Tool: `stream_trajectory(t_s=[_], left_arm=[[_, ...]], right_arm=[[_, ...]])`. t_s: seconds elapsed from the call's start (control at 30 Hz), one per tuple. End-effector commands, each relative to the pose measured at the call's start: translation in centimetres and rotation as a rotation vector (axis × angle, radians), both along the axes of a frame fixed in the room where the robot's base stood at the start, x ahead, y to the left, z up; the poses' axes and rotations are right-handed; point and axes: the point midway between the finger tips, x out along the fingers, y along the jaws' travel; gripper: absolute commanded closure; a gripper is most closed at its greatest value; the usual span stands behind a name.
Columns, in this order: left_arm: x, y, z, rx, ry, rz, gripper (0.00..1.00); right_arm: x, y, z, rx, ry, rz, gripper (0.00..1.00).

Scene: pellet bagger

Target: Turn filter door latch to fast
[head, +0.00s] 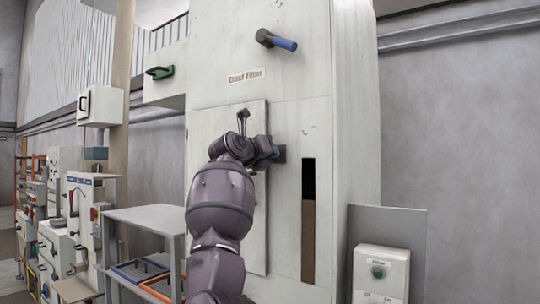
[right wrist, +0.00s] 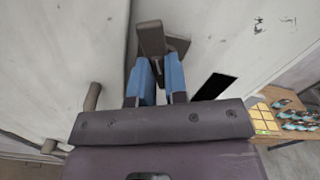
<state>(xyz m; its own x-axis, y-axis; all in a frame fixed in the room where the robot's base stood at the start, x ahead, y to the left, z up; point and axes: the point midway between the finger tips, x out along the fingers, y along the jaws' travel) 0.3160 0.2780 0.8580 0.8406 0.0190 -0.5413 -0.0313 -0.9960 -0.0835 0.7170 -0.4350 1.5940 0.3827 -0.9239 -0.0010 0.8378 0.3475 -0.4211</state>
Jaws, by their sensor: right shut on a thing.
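The filter door (head: 225,130) is a pale panel on the tall cabinet, under the "Dust Filter" label (head: 246,75). Its latch (right wrist: 152,38) is a dark grey lever at the door's right edge. Its grey mounting plate (head: 280,153) shows in the head view. My right gripper (right wrist: 159,76) has its blue fingers shut on the latch lever. In the head view my right gripper (head: 266,150) reaches the latch, and my arm hides most of the lever and the door's lower middle. My left gripper is not in view.
A blue-handled lever (head: 284,44) sits higher on the cabinet. A dark handle (head: 243,120) stands out from the door beside my wrist. A dark vertical slot (head: 308,180) is right of the latch.

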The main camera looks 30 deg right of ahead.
Motion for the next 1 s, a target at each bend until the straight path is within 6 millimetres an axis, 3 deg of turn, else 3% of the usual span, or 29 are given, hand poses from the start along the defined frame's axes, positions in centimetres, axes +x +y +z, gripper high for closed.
stream_trajectory(t_s=[1.0], left_arm=[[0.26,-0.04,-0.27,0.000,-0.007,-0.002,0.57]], right_arm=[[0.22,0.15,-0.14,-0.360,0.858,0.001,1.00]])
